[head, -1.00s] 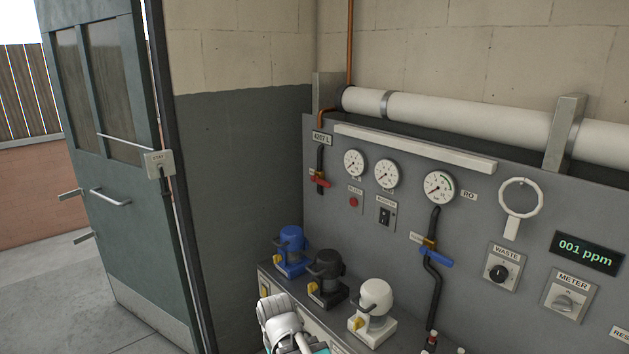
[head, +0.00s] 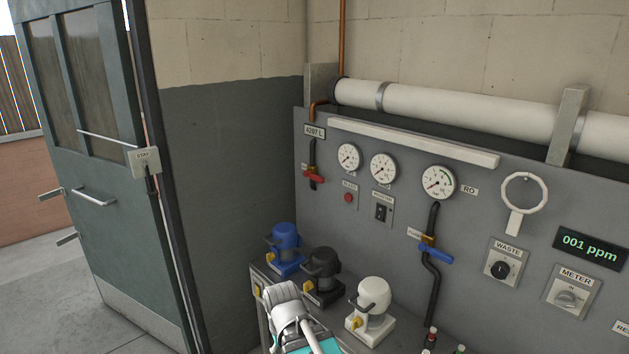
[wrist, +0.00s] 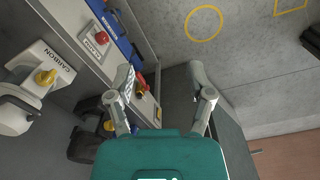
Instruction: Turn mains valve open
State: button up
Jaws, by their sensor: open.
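In the wrist view, a red handle with a brass fitting (wrist: 141,87) sits on the cabinet front, just right of the left finger. No label on either valve reads as mains, and I cannot tell whether they are the same one. My gripper (wrist: 162,77) is open and empty, its two fingers spread over the floor and cabinet edge. In the head view, my arm is low in the middle and its fingertips cannot be made out.
A blue-handled valve (head: 436,253) is on the panel's right pipe. Blue (head: 285,249), black (head: 324,276) and white (head: 373,309) housings stand on the cabinet. A grey-green door (head: 90,150) stands at left. Concrete floor (wrist: 240,70) is clear beside the cabinet.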

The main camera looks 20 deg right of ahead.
jog(key=w+d+r+t+h, duration=0.1)
jog(key=w+d+h, duration=0.1)
jog(key=w+d, duration=0.3)
jog(key=w+d+r+h, duration=0.1)
jog(key=w+d+h, duration=0.15)
jog(key=w, duration=0.55)
jog(key=n+t+h, duration=0.4)
jog(key=t+h, duration=0.1)
jog(key=h, duration=0.7)
send_near(316, 179)
jog(key=a, duration=0.3)
jog(key=shift+s+d+f+p, duration=0.1)
jog(key=shift+s+f+p, duration=0.05)
jog(key=shift+s+p, duration=0.2)
jog(key=shift+w+d, duration=0.1)
jog(key=shift+d, duration=0.05)
jog(key=x, duration=1.3)
jog(key=shift+d, duration=0.25)
